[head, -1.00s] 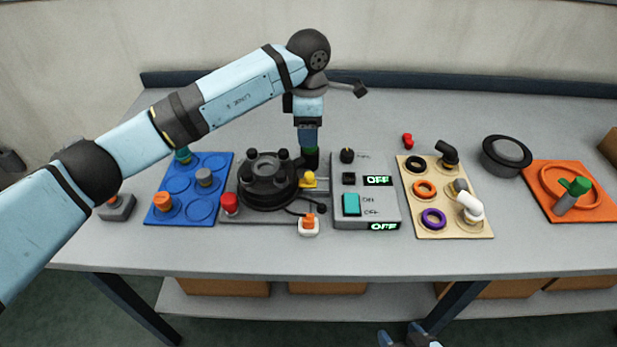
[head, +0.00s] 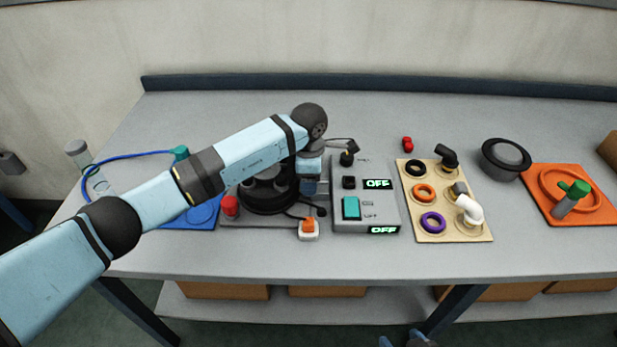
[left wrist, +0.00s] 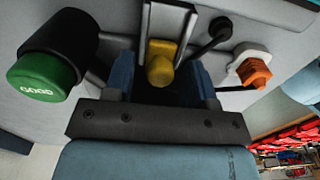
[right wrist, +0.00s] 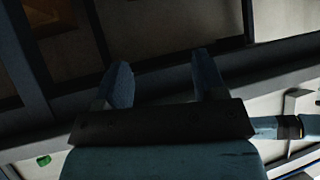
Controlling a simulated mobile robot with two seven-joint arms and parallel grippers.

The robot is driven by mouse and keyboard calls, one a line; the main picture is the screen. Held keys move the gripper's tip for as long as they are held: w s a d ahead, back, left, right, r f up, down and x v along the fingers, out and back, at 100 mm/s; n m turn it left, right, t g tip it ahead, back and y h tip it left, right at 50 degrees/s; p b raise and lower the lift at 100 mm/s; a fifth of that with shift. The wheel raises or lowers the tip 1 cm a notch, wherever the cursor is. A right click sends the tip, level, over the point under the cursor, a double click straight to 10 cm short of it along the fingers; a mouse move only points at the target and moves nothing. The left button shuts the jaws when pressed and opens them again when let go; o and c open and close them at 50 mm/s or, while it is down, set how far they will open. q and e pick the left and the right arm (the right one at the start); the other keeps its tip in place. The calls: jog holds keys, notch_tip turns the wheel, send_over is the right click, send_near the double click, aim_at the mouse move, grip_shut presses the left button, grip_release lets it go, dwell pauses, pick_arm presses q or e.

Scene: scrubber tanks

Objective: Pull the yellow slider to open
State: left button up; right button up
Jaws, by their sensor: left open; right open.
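The yellow slider (left wrist: 160,68) sits on a pale metal rail in the left wrist view. My left gripper (left wrist: 160,78) is open, its two blue fingers on either side of the slider's near end; I cannot tell whether they touch it. In the head view my left gripper (head: 309,187) is low beside the round black device (head: 268,194), and my arm hides the slider. My right gripper (right wrist: 162,76) is open and empty in the right wrist view, near the table's underside; part of my right arm shows at the head view's bottom edge.
A grey control box (head: 379,211) with a teal switch and OFF displays stands right of the left gripper. An orange knob (left wrist: 254,72) and a black cylinder with a green cap (left wrist: 43,75) flank the slider. A tan board (head: 455,229) with rings lies farther right.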

aim_at(321, 189)
jog(key=shift+w, duration=0.1)
pick_arm(q)
jog(key=shift+c, duration=0.7)
grip_shut()
jog(key=shift+d+b, duration=0.3)
jog(key=shift+d, duration=0.05)
jog(key=shift+d+f+b, duration=0.1)
jog(key=shift+d+b, duration=0.5)
jog(key=shift+d, duration=0.5)
jog(key=shift+o, duration=0.7)
grip_release()
jog(key=shift+d, duration=0.15)
pick_arm(e)
jog(key=shift+a+f, duration=0.1)
jog(key=shift+f, duration=0.2)
